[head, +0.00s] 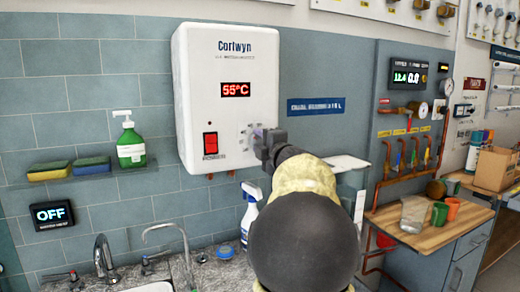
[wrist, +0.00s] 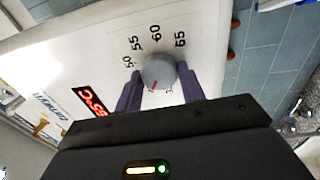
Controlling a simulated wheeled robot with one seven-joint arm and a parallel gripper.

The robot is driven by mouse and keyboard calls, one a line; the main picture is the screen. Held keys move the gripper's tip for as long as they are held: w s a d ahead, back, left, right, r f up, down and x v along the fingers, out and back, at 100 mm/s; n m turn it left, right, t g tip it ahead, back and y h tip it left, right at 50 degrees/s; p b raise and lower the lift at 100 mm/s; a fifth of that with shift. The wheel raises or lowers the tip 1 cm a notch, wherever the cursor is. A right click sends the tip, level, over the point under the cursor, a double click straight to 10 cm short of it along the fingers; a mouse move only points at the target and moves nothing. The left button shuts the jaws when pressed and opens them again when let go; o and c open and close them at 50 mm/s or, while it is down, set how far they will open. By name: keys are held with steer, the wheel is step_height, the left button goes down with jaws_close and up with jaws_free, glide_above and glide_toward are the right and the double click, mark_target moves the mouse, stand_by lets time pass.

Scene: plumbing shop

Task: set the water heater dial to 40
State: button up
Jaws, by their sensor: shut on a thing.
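The water heater (head: 228,110) is a white box on the tiled wall, and its red display (head: 235,90) reads 55°C. In the wrist view its grey round dial (wrist: 158,72) has printed numbers 50, 55, 60 and 65 around its upper side. A small red mark shows on the dial's lower part; I cannot tell which number it points to. Lower numbers are hidden by my gripper. My gripper (wrist: 159,80) is shut on the dial, one finger on each side. In the head view my gripper (head: 268,146) is at the heater's lower right, covering most of the dial.
A red rocker switch (head: 210,144) is left of the dial on the heater. Below are a sink with taps (head: 104,258) and a spray bottle (head: 249,213). A shelf at left holds sponges (head: 70,170) and a green soap bottle (head: 130,148). A panel (head: 53,214) reads OFF.

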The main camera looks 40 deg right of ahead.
steer(key=shift+n, duration=0.4)
steer(key=o, duration=1)
steer(key=shift+a, duration=0.1)
steer(key=shift+c, duration=0.2)
steer(key=shift+s, duration=0.1)
steer(key=b+v, duration=0.1)
steer(key=v, duration=1.6)
steer(key=shift+b, duration=0.3)
steer(key=shift+f, duration=0.1)
